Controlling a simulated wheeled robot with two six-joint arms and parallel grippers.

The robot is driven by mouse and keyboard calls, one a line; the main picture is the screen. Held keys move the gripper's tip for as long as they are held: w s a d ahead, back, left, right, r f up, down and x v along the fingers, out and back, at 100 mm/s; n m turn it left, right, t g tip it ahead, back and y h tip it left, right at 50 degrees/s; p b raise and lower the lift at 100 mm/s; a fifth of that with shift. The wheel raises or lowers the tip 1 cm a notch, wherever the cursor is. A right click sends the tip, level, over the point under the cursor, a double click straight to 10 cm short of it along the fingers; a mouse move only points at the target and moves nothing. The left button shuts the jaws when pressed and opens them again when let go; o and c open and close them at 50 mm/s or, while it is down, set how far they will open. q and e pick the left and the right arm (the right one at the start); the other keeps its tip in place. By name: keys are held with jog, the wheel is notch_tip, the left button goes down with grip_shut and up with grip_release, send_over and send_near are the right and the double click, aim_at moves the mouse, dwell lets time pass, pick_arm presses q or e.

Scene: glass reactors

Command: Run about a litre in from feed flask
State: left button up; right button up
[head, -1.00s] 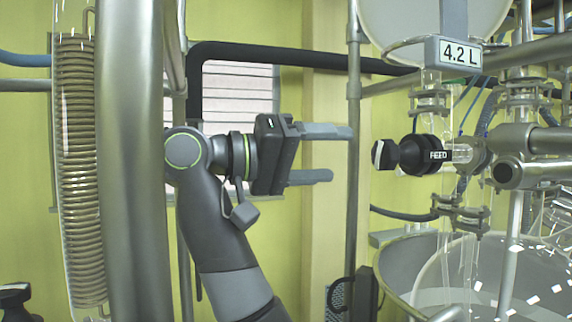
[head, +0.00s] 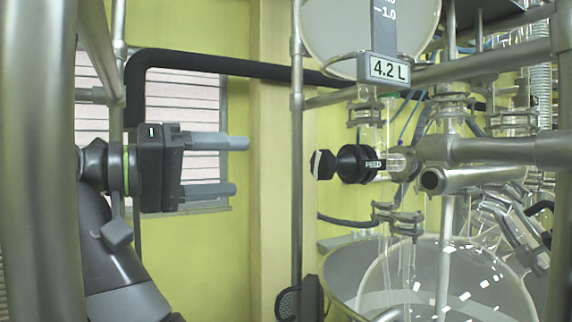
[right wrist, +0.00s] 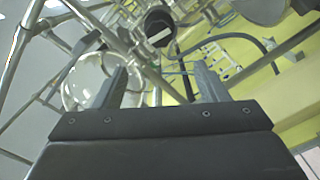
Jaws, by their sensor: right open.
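The feed flask (head: 345,35) is a rounded clear vessel at the top of the head view, with a scale strip and a display (head: 389,69) reading 4.2 L. My left gripper is not in view.
A glass reactor vessel (head: 450,285) stands below the valve. A metal post (head: 297,215) rises between my gripper and the knob in the picture. Metal rails and clamps (head: 505,150) crowd the right. A thick black pipe (head: 225,66) crosses behind.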

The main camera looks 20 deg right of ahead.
aim_at(317, 163)
jog(key=d+n+p, duration=0.4)
jog(key=d+n, duration=0.1)
jog(key=n, duration=0.2)
jog(key=w+d+n+p, duration=0.1)
jog(key=d+n+p, duration=0.3)
jog(key=d+n, duration=0.2)
jog(key=w+d+n+p, duration=0.1)
jog(key=d+n+p, duration=0.3)
jog(key=n, duration=0.4)
jog(key=shift+d+r, duration=0.25)
jog(key=shift+d, duration=0.6)
jog(key=shift+d+f, duration=0.1)
jog(key=shift+d, duration=0.45)
jog(key=c, duration=1)
